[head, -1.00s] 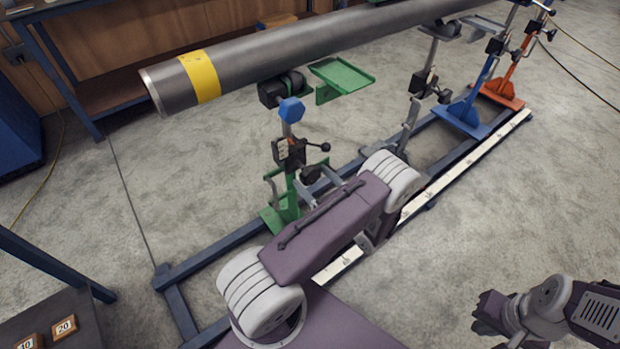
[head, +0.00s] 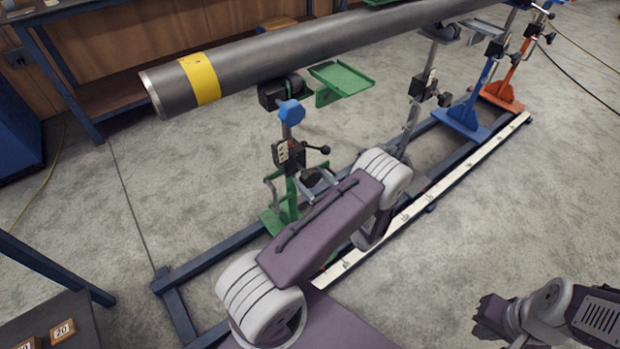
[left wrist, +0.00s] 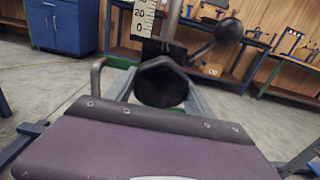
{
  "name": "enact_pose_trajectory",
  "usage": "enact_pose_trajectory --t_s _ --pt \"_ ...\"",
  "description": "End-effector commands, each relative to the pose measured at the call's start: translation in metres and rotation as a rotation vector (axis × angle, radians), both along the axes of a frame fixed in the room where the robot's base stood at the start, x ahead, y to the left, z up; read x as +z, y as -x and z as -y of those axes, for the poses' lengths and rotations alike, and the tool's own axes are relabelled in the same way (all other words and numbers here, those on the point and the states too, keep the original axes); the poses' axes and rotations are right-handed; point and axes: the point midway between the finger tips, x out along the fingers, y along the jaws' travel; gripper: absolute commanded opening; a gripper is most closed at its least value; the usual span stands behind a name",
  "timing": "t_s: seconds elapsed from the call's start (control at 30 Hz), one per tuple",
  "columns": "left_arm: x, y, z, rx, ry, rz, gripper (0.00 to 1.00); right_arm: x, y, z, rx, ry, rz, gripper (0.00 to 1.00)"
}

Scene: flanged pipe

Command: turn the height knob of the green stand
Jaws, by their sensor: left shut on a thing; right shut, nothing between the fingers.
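The green stand (head: 279,220) is left of centre in the head view, under the near end of the grey pipe (head: 300,45). Its black height knob (left wrist: 162,83) is straight ahead in the left wrist view, below a white scale (left wrist: 143,18) and a lever with a black ball (left wrist: 228,30). My left gripper (head: 318,184) is at the knob, with its grey fingers beside it, and is shut on it. My purple arm partly hides this grip in the head view. My right gripper (head: 487,314) is shut and empty at the lower right, far from the stand.
A blue faceted piece (head: 291,112) and a green bracket plate (head: 342,78) sit high near the green stand. Grey, blue (head: 462,118) and orange (head: 502,94) stands follow along the blue floor rail. Open floor lies to the right.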

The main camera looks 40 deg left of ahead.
Motion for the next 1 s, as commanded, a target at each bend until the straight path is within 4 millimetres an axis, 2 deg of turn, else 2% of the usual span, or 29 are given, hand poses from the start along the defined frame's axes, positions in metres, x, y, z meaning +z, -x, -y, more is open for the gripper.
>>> enact_pose_trajectory --t_s 0.27,1.0 --pt "-0.0001 -0.0006 0.0004 0.000 0.057 0.195 0.22 0.0024 -0.0001 -0.0001 0.000 0.000 0.000 0.00" --pt "0.0004 -0.0028 0.0011 0.001 0.254 0.870 0.22 0.0032 0.0000 0.0000 0.000 0.000 0.000 0.00"
